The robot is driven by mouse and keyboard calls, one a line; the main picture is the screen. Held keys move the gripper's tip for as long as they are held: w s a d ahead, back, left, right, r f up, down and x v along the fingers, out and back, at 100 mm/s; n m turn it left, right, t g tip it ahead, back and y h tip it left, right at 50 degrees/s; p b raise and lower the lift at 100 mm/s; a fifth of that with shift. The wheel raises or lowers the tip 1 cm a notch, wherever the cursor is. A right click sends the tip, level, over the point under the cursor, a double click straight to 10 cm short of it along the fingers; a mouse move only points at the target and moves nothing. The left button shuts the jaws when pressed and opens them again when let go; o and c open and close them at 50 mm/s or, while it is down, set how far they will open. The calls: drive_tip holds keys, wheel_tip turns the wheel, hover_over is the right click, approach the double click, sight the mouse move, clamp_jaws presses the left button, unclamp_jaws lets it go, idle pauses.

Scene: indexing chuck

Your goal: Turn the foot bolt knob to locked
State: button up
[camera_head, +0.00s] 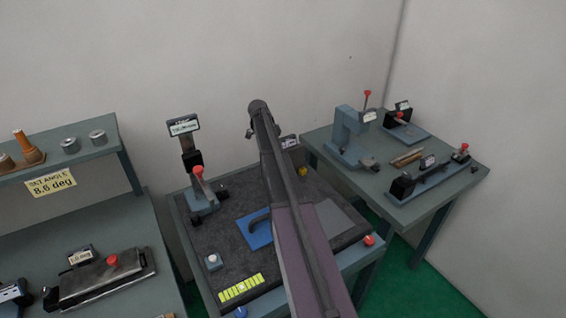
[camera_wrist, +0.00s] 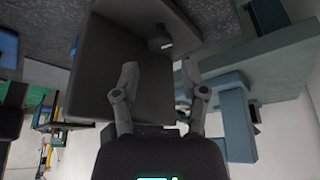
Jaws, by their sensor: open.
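My gripper (camera_wrist: 158,80) is open in the wrist view, its two grey fingers apart with nothing seen held between them. A dark round knob (camera_wrist: 160,43) with a small white mark shows beyond the fingertips, beside a large dark grey block (camera_wrist: 120,50). It may be the foot bolt knob, but I cannot read a label. I cannot tell whether the fingers touch the block. In the head view my arm covers the middle of the centre table, and my gripper is hidden there.
The centre table (camera_head: 200,275) carries a post with a red-topped lever (camera_head: 198,173), a blue plate (camera_head: 258,232) and a yellow-green strip (camera_head: 242,289). The right table (camera_head: 415,200) holds several fixtures. A bench (camera_head: 120,225) and shelf stand left. Green floor (camera_head: 440,285) shows at right.

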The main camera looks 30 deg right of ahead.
drive_tip(key=shift+b+x, duration=1.85)
drive_tip(key=shift+x, duration=0.4)
clamp_jaws()
drive_tip(key=shift+d, duration=0.15)
